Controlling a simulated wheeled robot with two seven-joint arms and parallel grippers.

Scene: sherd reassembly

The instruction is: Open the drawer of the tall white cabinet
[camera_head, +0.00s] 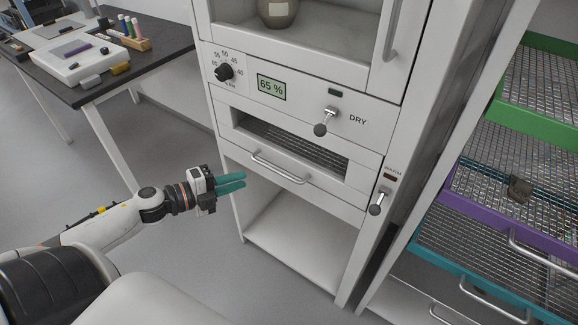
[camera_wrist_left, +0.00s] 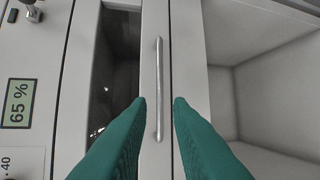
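The tall white cabinet (camera_head: 225,135) stands in the middle of the head view. Its drawer (camera_head: 330,180) has a window with mesh behind it and a horizontal bar handle (camera_head: 280,168), and it looks shut. My left gripper (camera_head: 244,181) has teal fingers and is open and empty, in front of and to the left of the handle. In the left wrist view the handle (camera_wrist_left: 159,88) runs between the lines of the two fingertips (camera_wrist_left: 160,101), and the fingers do not grip it. My right gripper is not in view.
Above the drawer are a dial (camera_head: 225,72), a 65 % display (camera_head: 271,87) and a DRY lever (camera_head: 325,122). An open shelf (camera_head: 300,245) lies below. A rack with coloured mesh trays (camera_head: 470,200) stands right. A table (camera_head: 100,85) with tools stands back left.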

